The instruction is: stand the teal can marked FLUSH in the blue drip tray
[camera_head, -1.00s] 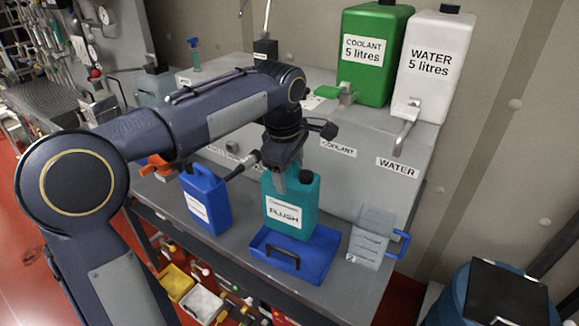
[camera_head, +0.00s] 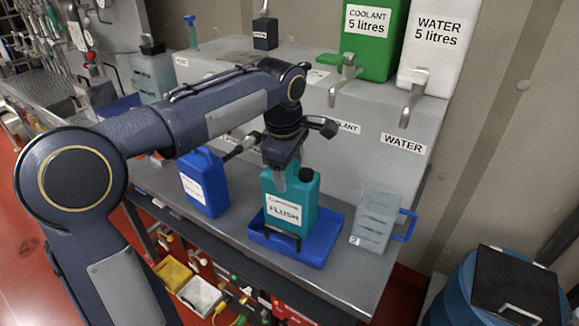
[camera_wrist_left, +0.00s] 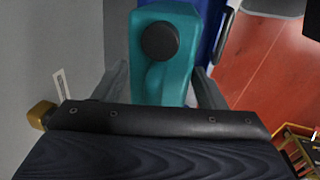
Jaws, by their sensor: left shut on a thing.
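The teal can marked FLUSH (camera_head: 285,213) is upright over the blue drip tray (camera_head: 325,247) in the head view, its lower part inside the tray's outline. I cannot tell whether its base touches the tray floor. My left gripper (camera_head: 290,172) is shut on the can near its top, from above. In the left wrist view the can (camera_wrist_left: 163,70), with its dark cap, is between the two fingers (camera_wrist_left: 163,88). The tray's dark handle is in front of the can. My right gripper is not in view.
A blue can (camera_head: 205,190) stands left of the tray. A clear jug with a blue handle (camera_head: 375,218) stands to the right. Behind are a grey cabinet, a green coolant container (camera_head: 375,40) and a white water container (camera_head: 436,50) with taps. The bench's front edge is close to the tray.

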